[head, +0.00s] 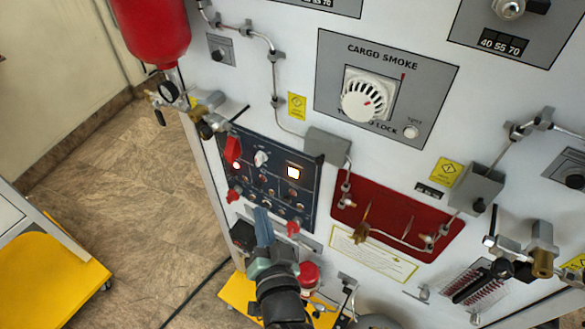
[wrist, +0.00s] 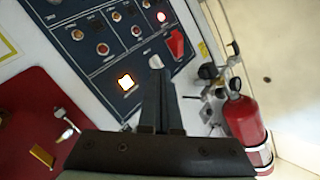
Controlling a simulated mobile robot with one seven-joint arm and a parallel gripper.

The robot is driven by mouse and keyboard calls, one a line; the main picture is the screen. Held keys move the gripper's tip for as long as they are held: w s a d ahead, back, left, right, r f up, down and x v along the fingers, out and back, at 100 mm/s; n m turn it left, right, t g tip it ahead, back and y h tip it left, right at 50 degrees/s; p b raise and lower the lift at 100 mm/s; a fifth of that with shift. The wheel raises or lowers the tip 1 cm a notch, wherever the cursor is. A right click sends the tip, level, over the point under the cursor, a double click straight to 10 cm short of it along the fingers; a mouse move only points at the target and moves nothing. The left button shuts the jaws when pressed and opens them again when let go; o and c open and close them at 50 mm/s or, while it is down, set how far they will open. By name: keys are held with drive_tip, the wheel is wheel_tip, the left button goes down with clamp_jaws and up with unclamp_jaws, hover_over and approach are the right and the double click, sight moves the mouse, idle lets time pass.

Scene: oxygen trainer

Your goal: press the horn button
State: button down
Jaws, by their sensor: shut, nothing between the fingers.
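The labels are too small to read, so I cannot tell which one is the horn button. My gripper (head: 261,211) is shut and empty in front of the panel's lower part. In the wrist view my fingers (wrist: 160,64) point at the panel (wrist: 85,53) and overlap it between the lit square lamp (wrist: 127,82) and the red cover (wrist: 175,44). Contact cannot be told.
A red recess (head: 400,218) with brass fittings and pipes lies right of the panel. The cargo smoke plate (head: 380,90) is above. A red extinguisher (head: 152,30) and valves (head: 200,112) stick out at the left edge. The floor at left is clear up to a yellow-based cart (head: 60,285).

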sight(293, 173)
drive_tip(key=w+d+b, duration=0.5)
drive_tip(key=w, duration=0.2)
drive_tip(key=shift+d, duration=0.15)
idle(0.3)
drive_tip(key=shift+w+b, duration=0.1)
drive_tip(key=shift+b, duration=0.25)
idle(1.6)
drive_tip(key=shift+w+d, duration=0.2)
drive_tip(key=shift+w, duration=0.1)
drive_tip(key=shift+w+d+b, duration=0.25)
drive_tip(key=shift+w+b, duration=0.05)
drive_tip(key=shift+b, duration=0.25)
idle(0.6)
drive_tip(key=shift+s, duration=0.1)
drive_tip(key=shift+s+a+p, duration=0.4)
drive_tip(key=shift+s+a, duration=0.1)
drive_tip(key=shift+s, duration=0.05)
